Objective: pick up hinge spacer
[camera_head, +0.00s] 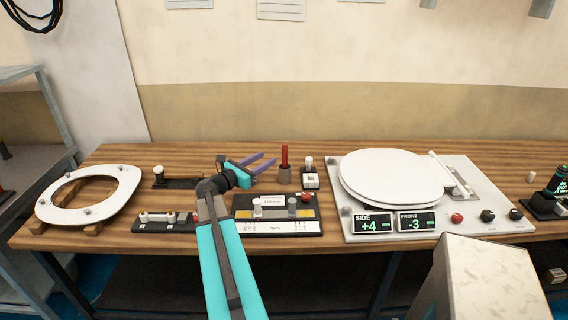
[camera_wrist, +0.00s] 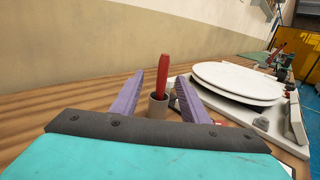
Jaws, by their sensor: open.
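I cannot tell for sure which part is the hinge spacer. Small pale cylindrical pieces sit on a black rack (camera_head: 165,222) at the front left of the bench. More small round pieces stand on a dark gauge fixture (camera_head: 278,227) to its right. My gripper (camera_head: 267,158) is open and empty, its purple fingers held above the bench behind the fixture and pointing right. In the wrist view my gripper (camera_wrist: 161,75) frames a red-handled tool (camera_wrist: 162,74) in a grey cup (camera_wrist: 158,107), which stands beyond the fingers and is not gripped.
A white toilet seat ring (camera_head: 121,190) rests on wooden blocks at the left. A closed white seat and lid (camera_head: 390,178) lie on a panel with readouts "SIDE +4" and "FRONT -3" at the right. A small white-knobbed block (camera_head: 310,181) stands beside the cup (camera_head: 284,175).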

